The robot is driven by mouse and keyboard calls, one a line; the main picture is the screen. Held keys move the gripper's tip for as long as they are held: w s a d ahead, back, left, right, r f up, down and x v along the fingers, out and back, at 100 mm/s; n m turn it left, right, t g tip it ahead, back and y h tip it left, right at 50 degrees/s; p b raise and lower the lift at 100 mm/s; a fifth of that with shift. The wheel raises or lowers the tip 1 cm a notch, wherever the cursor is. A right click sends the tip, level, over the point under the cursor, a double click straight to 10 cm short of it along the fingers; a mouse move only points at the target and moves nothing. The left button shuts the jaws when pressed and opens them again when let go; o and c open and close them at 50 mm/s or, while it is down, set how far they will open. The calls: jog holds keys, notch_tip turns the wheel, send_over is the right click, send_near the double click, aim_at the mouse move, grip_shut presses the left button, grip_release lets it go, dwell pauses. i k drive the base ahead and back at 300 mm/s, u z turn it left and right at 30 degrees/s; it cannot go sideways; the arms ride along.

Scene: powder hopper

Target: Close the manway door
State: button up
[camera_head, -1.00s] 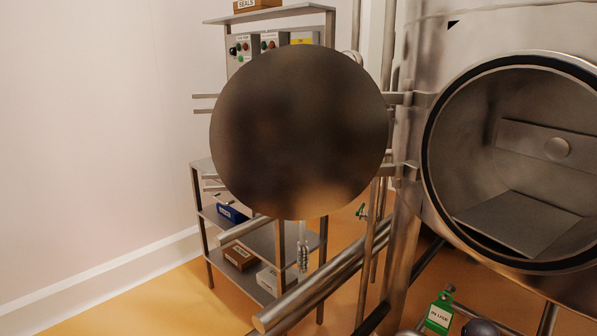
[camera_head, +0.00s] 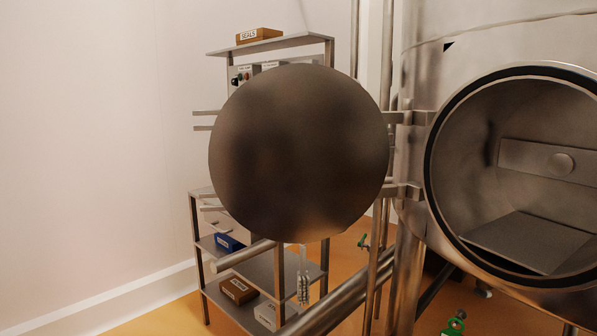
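The manway door (camera_head: 300,155) is a round, dull steel disc at the picture's middle. It stands wide open, swung out to the left of the hopper, on two hinge arms (camera_head: 405,190) at its right edge. The round manway opening (camera_head: 434,170) has a dark seal around its rim and is uncovered at the right. Inside it a flat plate and a bar with a round knob show. Pairs of short rods stick out past the door's left edge. My gripper is not in view.
A steel shelf rack (camera_head: 282,43) stands behind the door, with a SEALS box (camera_head: 259,36), a blue bin (camera_head: 229,242) and brown box (camera_head: 238,291). A large pipe (camera_head: 345,300) runs low across the front. A pale wall (camera_head: 90,130) is at left; floor there is clear.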

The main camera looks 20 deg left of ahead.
aim_at(298, 153)
jog(key=z, duration=0.6)
jog(key=k, duration=0.15)
jog(key=u, duration=3)
jog(key=i, duration=2.45)
